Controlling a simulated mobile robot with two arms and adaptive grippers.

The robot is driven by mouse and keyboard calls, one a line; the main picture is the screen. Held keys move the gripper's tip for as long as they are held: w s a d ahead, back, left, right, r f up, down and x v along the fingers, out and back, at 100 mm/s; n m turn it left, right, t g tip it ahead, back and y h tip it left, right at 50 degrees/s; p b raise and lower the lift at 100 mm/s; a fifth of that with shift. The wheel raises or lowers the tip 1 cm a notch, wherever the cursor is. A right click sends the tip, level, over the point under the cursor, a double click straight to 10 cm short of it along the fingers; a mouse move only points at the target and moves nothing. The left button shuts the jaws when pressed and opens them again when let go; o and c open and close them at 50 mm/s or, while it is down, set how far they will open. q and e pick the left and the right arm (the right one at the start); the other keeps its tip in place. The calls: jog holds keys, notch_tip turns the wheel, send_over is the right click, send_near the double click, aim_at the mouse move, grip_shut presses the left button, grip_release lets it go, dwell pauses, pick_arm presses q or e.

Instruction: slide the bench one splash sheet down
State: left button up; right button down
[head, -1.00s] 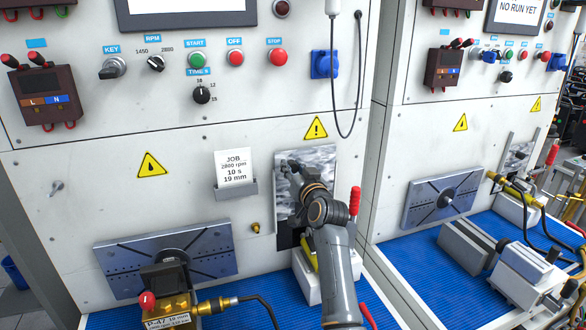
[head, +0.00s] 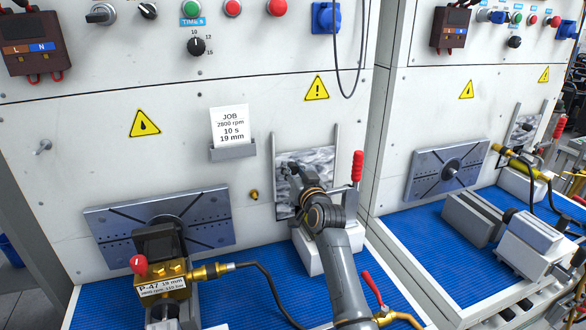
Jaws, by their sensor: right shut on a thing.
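The bench one splash sheet (head: 318,160) is a grey, mottled plate standing upright between two thin vertical rails on the white front panel, right of the job card. The rails rise above its top edge. My right gripper (head: 291,171) is at the sheet's left part and is shut on it; the exact grip is small and partly hidden by my wrist. My left gripper is not in view.
A red-handled clamp (head: 357,168) stands close right of my wrist. A white block (head: 307,256) sits under my arm. Left are a slotted plate (head: 112,230) and a brass pump (head: 165,282) with a black hose. A red lever (head: 372,290) stands right of my forearm on the blue mat.

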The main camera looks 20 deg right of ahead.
jog(key=shift+f, duration=0.35)
jog(key=c, duration=1.1)
grip_release()
jog(key=shift+o, duration=0.2)
jog(key=shift+r, duration=0.1)
jog(key=shift+s, duration=0.15)
jog(key=s, duration=1.1)
jog(key=shift+s+d, duration=0.2)
jog(key=shift+s, duration=0.15)
